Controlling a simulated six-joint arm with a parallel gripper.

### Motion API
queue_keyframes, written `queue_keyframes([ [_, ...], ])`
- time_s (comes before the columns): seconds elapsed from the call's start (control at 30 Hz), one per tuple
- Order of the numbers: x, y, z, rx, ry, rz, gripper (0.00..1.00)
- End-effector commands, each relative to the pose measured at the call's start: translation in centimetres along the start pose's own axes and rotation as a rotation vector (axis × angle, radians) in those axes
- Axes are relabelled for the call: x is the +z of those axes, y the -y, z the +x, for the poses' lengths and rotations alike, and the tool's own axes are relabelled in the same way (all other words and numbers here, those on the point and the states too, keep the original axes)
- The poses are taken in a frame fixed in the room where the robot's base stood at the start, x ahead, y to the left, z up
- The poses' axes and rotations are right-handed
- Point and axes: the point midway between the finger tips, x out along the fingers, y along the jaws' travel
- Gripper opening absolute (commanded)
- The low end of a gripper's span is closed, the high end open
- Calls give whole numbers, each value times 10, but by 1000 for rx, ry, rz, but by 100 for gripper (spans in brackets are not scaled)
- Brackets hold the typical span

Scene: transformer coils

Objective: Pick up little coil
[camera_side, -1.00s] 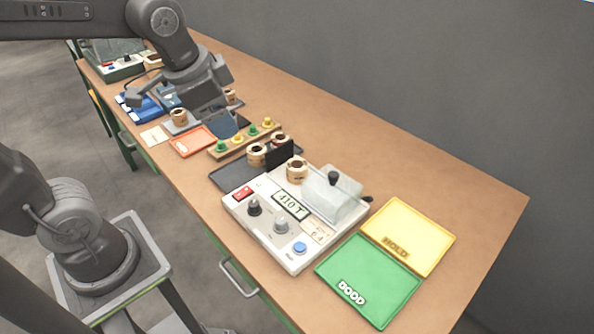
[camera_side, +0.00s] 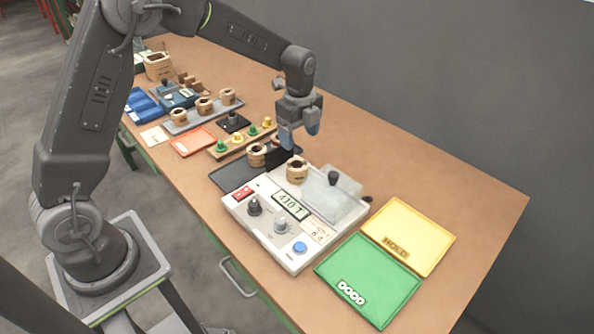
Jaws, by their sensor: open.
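Several tan coils with dark centres are in view, and I cannot tell which one is the little coil. One coil (camera_side: 297,170) stands on the white tester (camera_side: 243,213). Another coil (camera_side: 256,154) stands on the black tray (camera_side: 228,178) beside it, and a further one behind it is mostly hidden. Three more coils, including a middle one (camera_side: 204,106), stand on a grey tray (camera_side: 178,128) farther back. My gripper (camera_side: 300,139) is open and points down over the back of the black tray, behind the coil on the tester. Nothing shows in its jaws.
A rack of green and yellow pegs (camera_side: 216,153) and an orange tray (camera_side: 193,142) lie left of the gripper. A clear cover (camera_side: 340,205) with a black knob is on the tester's right. Green (camera_side: 370,285) and yellow (camera_side: 420,235) trays at front right are empty.

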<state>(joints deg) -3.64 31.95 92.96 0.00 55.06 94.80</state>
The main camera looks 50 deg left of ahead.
Motion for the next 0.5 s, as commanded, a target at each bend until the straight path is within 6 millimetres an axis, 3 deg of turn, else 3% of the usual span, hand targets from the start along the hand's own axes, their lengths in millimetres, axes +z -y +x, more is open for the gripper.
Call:
queue_keyframes([
  [0.2, 0, -2, 44, 6, -1, -2, 73],
  [0.5, 1, -2, 70, 2, 0, -3, 73],
])
